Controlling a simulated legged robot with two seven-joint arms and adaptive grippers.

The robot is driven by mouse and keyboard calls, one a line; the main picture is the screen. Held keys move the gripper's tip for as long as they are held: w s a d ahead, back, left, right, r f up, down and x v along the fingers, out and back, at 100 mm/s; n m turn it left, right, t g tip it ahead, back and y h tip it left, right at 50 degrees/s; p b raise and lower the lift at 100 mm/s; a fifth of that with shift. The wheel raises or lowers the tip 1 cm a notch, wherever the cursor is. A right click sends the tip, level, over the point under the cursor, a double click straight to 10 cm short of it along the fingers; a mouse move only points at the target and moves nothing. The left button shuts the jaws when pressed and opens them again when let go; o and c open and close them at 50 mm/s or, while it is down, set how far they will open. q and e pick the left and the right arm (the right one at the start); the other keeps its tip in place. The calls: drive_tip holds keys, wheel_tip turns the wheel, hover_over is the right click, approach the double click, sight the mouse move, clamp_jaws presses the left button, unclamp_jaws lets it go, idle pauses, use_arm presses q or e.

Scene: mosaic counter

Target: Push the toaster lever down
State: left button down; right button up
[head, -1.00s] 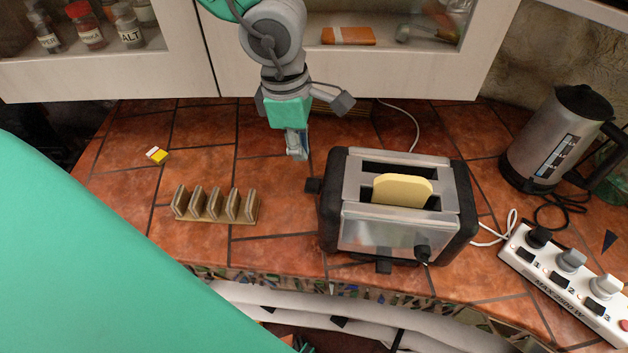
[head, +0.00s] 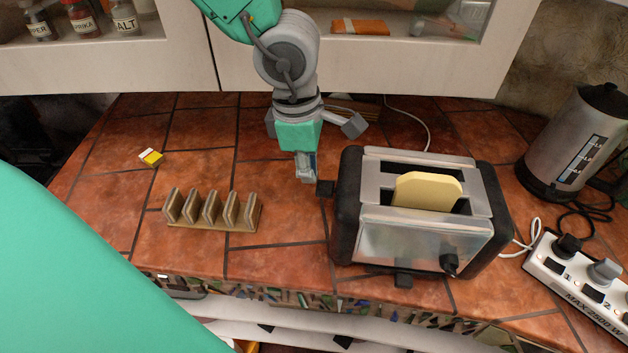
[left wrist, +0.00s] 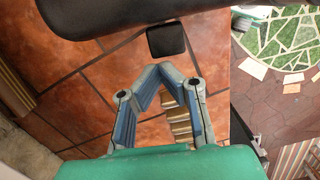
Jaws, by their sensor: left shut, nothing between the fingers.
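The toaster (head: 425,235) is silver with black ends and stands on the tiled counter, with a slice of bread (head: 427,191) sticking up out of a slot. Its black lever (head: 326,188) juts from the left end and looks raised partway up that side. My left gripper (head: 306,180) points down just left of the lever, shut and empty. In the left wrist view the lever (left wrist: 166,40) is a dark square block beyond the closed fingertips (left wrist: 155,72), with a small gap in the picture. My right gripper is not in view.
A wooden toast rack (head: 212,212) stands left of the toaster and a small yellow-white box (head: 151,158) lies farther back. A kettle (head: 572,145) and a power strip (head: 585,275) are at the right. A cabinet (head: 150,65) runs along the back.

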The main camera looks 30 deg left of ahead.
use_arm(q)
drive_tip(key=f+b, duration=0.1)
drive_tip(key=f, duration=0.1)
drive_tip(key=d+f+b, duration=0.1)
drive_tip(key=f, duration=0.1)
drive_tip(key=d+f+b, duration=0.1)
drive_tip(key=f, duration=0.1)
drive_tip(key=shift+d, duration=0.2)
drive_tip(key=shift+a, duration=0.6)
drive_tip(key=shift+d, duration=0.1)
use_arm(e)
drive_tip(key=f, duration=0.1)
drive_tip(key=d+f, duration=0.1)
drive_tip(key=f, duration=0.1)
